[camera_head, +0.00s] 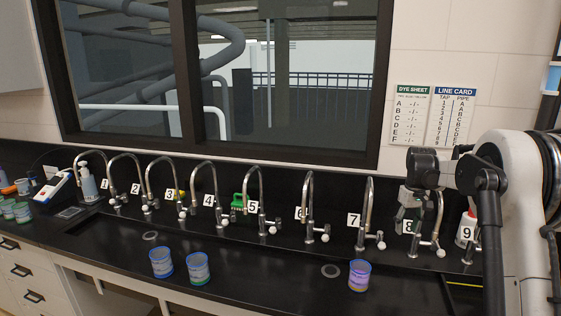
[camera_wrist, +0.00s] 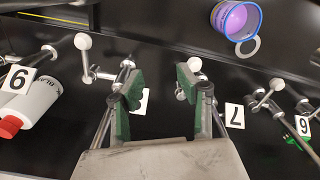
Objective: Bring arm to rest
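My gripper (camera_head: 405,215) hangs from my raised arm at the right, in front of the number 8 card (camera_head: 411,227) and close to its tap (camera_head: 437,225). In the wrist view my gripper (camera_wrist: 160,84) has its two green-padded fingers apart, with no object held between them. The number 8 card shows partly between the fingers. Tap hardware with white knobs (camera_wrist: 83,42) lies beyond both fingertips. Whether the fingers touch a tap cannot be told.
A purple-filled cup (camera_head: 359,276) stands on the black counter (camera_head: 300,274) before tap 7. Two more cups (camera_head: 161,262) (camera_head: 198,268) stand left of it. A white red-capped bottle (camera_head: 466,228) stands by card 9. Several curved taps line the back.

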